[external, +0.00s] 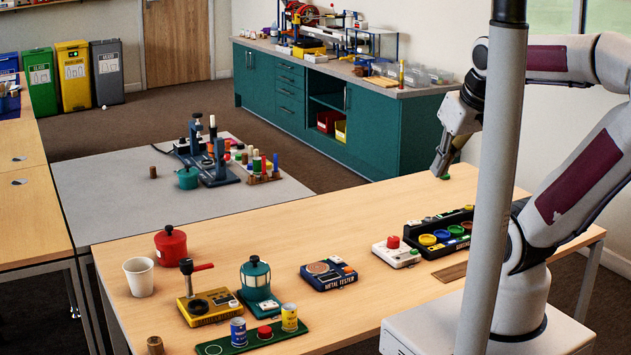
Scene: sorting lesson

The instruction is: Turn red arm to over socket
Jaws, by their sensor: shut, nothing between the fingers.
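The red arm (203,267) sticks out to the right from the top of a dark upright post on a yellow device (208,307) at the front left of the wooden table. The device's top has dark round and square parts; which one is the socket I cannot tell. My gripper (440,172) is shut and empty, pointing down at the table's far right edge, well away from the red arm.
A red pot (171,246), white cup (139,277) and teal lantern-like device (256,282) stand close around the yellow device. A green tray (225,347) with cans is in front. A metal tester (328,273) sits mid-table. The table's back middle is clear.

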